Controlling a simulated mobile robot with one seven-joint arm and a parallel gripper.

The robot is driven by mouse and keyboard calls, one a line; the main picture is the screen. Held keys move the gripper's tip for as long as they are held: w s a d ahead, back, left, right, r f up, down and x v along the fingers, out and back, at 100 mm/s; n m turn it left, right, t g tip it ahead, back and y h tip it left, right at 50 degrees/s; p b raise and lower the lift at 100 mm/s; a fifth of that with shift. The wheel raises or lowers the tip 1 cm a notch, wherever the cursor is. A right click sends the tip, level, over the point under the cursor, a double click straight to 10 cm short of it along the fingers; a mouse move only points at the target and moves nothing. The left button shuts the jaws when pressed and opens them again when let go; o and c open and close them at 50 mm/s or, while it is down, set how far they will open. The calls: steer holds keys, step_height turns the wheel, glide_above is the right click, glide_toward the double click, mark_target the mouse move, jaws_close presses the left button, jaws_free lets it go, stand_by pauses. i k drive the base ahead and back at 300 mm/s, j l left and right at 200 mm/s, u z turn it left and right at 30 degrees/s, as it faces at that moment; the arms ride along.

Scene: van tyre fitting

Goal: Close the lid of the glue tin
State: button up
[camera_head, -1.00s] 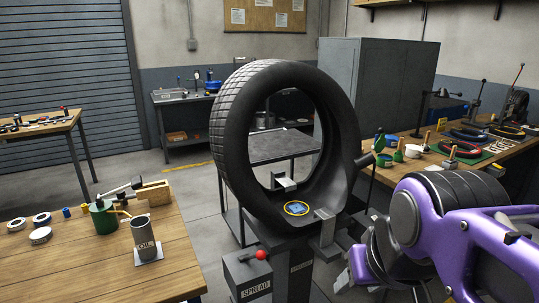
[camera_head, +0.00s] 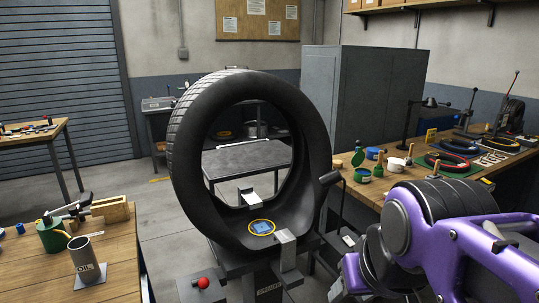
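On the right bench, a small green tin with a blue top (camera_head: 363,175) has a round green disc (camera_head: 358,157) standing up behind it. This looks like the glue tin with its lid raised, but it is too small to be sure. My purple arm fills the lower right, in front of the bench's near end. Grey parts at its lower end, seemingly my gripper (camera_head: 350,276), are well below and apart from the tin. Its fingers are not clear enough to show whether they are open or shut.
A large tyre (camera_head: 187,150) stands upright on a stand at the centre, left of the bench. A white pot (camera_head: 396,164) and brushes stand near the tin.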

mark_target(358, 158)
steer(key=i+l, duration=0.15)
steer(key=l, duration=0.35)
steer(key=i+l+u, duration=0.1)
steer(key=l, duration=0.35)
steer(key=i+l, duration=0.15)
steer(key=l, duration=0.35)
steer(key=i+l, duration=0.1)
steer(key=l, duration=0.4)
steer(key=i+l+u, duration=0.1)
steer(key=l, duration=0.4)
steer(key=i+l, duration=0.25)
steer(key=i+l+u, duration=0.1)
steer(key=l, duration=0.4)
steer(key=i, duration=0.1)
